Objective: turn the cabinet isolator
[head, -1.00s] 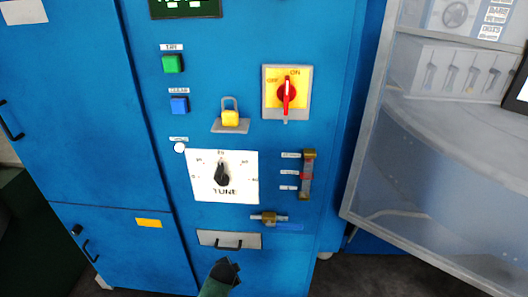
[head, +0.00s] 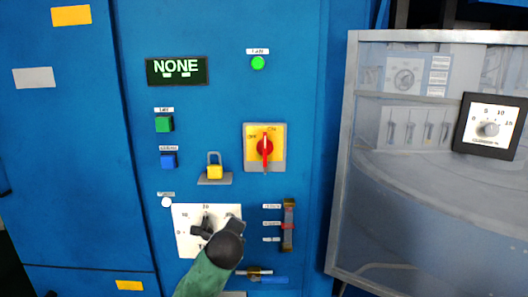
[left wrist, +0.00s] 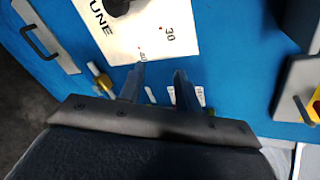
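The cabinet isolator is a red handle (head: 265,147) on a yellow plate (head: 251,160) with a grey border, on the blue cabinet front in the head view. Its handle stands upright; OFF is marked at upper left and ON at upper right. My left gripper (head: 220,228) is below and left of the isolator, in front of the white TUNE dial plate (head: 184,246), and hides part of it. In the left wrist view its two fingers (left wrist: 160,80) are apart with nothing between them. My right gripper is not in view.
A yellow padlock (head: 215,171) on a grey ledge sits left of the isolator. Green (head: 164,124) and blue (head: 167,160) buttons lie farther left. A gauge (head: 288,225) and a brass valve (head: 254,272) are below. A framed clear panel (head: 430,220) stands at right.

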